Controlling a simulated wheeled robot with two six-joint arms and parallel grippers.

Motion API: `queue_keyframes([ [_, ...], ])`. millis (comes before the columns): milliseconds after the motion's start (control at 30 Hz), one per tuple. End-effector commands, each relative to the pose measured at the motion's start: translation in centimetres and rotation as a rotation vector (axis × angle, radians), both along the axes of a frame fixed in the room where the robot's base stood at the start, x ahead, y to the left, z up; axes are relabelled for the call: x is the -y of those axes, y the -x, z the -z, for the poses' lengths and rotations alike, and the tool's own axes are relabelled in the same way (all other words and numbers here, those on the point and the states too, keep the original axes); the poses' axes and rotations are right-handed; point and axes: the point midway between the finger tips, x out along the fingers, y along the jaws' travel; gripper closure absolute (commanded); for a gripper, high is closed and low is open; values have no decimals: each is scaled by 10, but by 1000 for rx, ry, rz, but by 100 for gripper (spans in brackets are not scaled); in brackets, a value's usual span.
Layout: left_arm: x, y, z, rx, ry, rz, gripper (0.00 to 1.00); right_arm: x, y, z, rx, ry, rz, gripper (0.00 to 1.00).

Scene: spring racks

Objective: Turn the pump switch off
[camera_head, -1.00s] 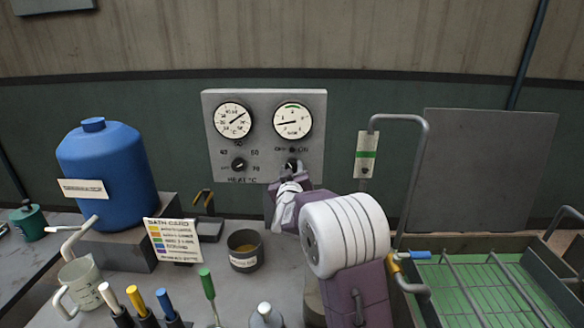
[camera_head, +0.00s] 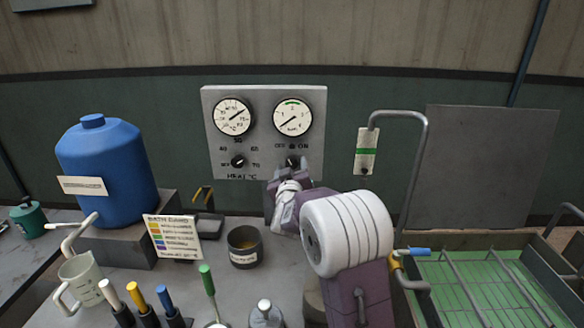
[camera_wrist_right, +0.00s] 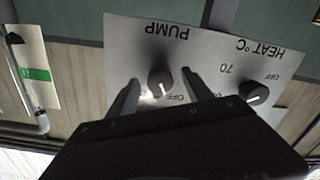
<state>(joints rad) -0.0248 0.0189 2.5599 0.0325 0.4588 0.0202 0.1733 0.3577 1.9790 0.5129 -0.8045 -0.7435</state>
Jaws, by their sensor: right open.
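The pump switch (camera_head: 293,161) is a small black knob at the lower right of a grey wall panel, partly hidden by my right gripper (camera_head: 292,172) in the head view. In the right wrist view, upside down, the pump knob (camera_wrist_right: 160,82) shows its white mark towards the OFF label. My right gripper (camera_wrist_right: 160,77) is open, one finger on each side of the knob, with visible gaps and nothing held. The ON label is hidden in the wrist view. My left gripper is not in view.
The heat knob (camera_head: 239,161) is left of the pump switch. Above are a temperature gauge (camera_head: 233,117) and a second gauge (camera_head: 292,115). A hanging tag (camera_head: 365,165) and bent pipe (camera_head: 426,150) are to the right. A cup (camera_head: 244,262) stands on the bench below.

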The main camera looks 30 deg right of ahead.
Motion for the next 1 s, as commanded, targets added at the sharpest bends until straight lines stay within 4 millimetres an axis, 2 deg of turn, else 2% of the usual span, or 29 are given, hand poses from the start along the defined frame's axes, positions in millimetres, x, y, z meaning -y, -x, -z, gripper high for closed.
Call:
queue_keyframes([
  [200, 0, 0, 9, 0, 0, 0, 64, -26, 42, -1, 1, 2, -3, 40],
  [400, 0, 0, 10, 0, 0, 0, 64, -39, 66, -2, 0, 0, -1, 40],
  [900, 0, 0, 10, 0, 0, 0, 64, -41, 69, -2, -1, 1, 0, 40],
  [1000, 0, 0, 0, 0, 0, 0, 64, -41, 69, -12, 0, 1, 0, 40],
])
